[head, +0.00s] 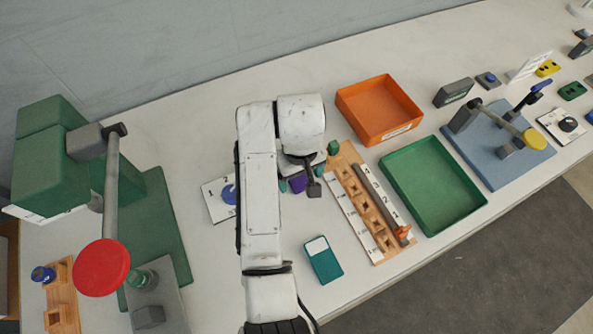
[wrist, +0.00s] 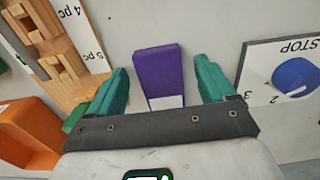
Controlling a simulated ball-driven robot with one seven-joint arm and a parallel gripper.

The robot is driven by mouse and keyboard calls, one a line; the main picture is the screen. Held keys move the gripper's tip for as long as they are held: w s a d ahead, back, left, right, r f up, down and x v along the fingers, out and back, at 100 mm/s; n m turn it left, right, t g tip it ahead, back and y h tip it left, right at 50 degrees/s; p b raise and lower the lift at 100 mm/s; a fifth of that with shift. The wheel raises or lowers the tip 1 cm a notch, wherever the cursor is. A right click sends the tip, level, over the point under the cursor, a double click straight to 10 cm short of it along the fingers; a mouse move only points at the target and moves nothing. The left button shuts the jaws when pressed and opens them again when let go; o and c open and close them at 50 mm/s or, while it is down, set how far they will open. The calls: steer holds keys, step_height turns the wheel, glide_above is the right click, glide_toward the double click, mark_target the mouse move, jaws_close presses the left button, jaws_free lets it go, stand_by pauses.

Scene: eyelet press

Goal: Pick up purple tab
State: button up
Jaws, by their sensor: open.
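The purple tab (wrist: 158,75) has a purple body and a white end, and it lies on the pale table in the wrist view. My gripper (wrist: 160,85) is open, with one teal finger on each side of the tab. A gap shows between the tab and each finger. In the head view my arm hides most of the tab, and only a small purple patch (head: 298,185) shows under my gripper (head: 298,187). I cannot tell how high the fingers are above the table.
A dial panel marked STOP with a blue knob (wrist: 294,76) is close on the right in the wrist view. A slotted wooden rack (head: 367,205), a green tray (head: 433,186) and an orange tray (head: 379,109) stand to the right. A green press (head: 160,220) is at left.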

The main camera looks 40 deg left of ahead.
steer(key=shift+c, duration=0.2)
steer(key=c, duration=1.1)
steer(key=shift+r, duration=0.15)
